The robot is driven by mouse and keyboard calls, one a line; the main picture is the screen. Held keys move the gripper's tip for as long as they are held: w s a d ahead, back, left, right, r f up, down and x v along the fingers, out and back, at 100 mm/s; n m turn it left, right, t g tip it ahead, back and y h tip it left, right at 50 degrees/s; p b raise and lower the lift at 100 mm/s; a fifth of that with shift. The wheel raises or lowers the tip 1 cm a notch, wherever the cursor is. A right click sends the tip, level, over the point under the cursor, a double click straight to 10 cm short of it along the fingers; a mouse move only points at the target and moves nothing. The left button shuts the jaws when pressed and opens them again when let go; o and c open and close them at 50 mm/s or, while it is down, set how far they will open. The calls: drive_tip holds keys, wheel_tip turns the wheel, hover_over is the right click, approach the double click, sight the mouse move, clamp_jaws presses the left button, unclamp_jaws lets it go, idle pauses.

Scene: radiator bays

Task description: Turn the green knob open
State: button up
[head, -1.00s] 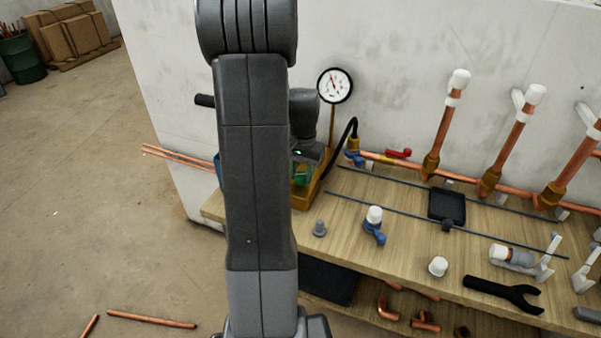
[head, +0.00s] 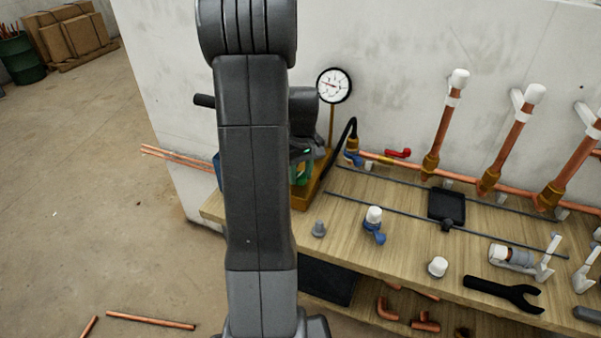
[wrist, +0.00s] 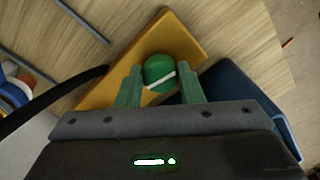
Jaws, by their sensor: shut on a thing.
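The green knob (wrist: 160,72) is round, with a white line across it, and sits over the yellow base (wrist: 187,40) in the wrist view. My gripper (wrist: 161,86) has its two green fingers on either side of the knob, shut on it. In the head view my arm hides most of the knob and gripper; a bit of green (head: 303,172) shows beside the arm above the yellow base. The pressure gauge (head: 334,85) stands on a brass stem behind it.
A black hose (head: 347,135) runs from the yellow base to the copper pipe. A blue box (wrist: 245,100) is right of the knob in the wrist view. The wooden bench (head: 400,225) holds valves, caps and a black wrench (head: 503,292).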

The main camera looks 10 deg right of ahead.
sight(302, 174)
drive_tip(key=shift+r+n, duration=0.1)
drive_tip(key=shift+n, duration=1)
drive_tip(key=o, duration=1)
wheel_tip(302, 174, up, 14)
drive_tip(key=shift+w+d, duration=0.15)
drive_tip(key=shift+d, duration=0.05)
drive_tip(key=shift+f, duration=0.25)
